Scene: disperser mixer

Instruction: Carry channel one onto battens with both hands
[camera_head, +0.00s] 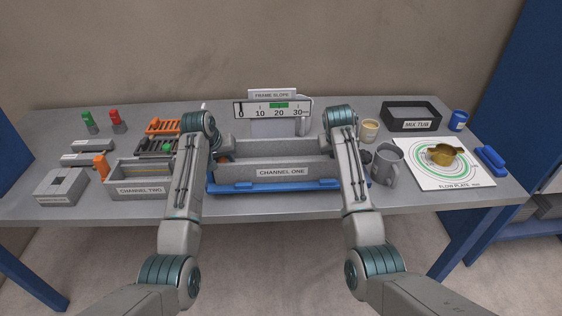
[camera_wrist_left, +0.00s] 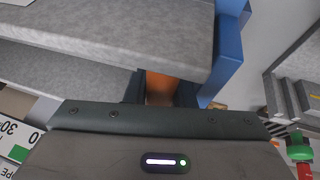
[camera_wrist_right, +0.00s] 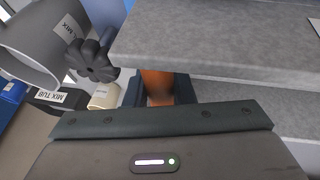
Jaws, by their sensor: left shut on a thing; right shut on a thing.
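Channel one (camera_head: 245,176) is a long grey trough, labelled on its front, at the middle of the table. It lies across a blue frame (camera_head: 270,187) whose front rail shows just below it; I cannot tell whether they touch. My left gripper (camera_wrist_left: 160,92) is shut on an orange tab (camera_wrist_left: 160,84) at the trough's left end. My right gripper (camera_wrist_right: 158,92) is shut on an orange tab (camera_wrist_right: 157,82) at its right end. In the head view my arms mostly hide both grips. I cannot make out the battens for certain.
A slope gauge (camera_head: 272,110) stands behind the trough. Channel two (camera_head: 140,190) is close on the left, beside an orange rack (camera_head: 160,127).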

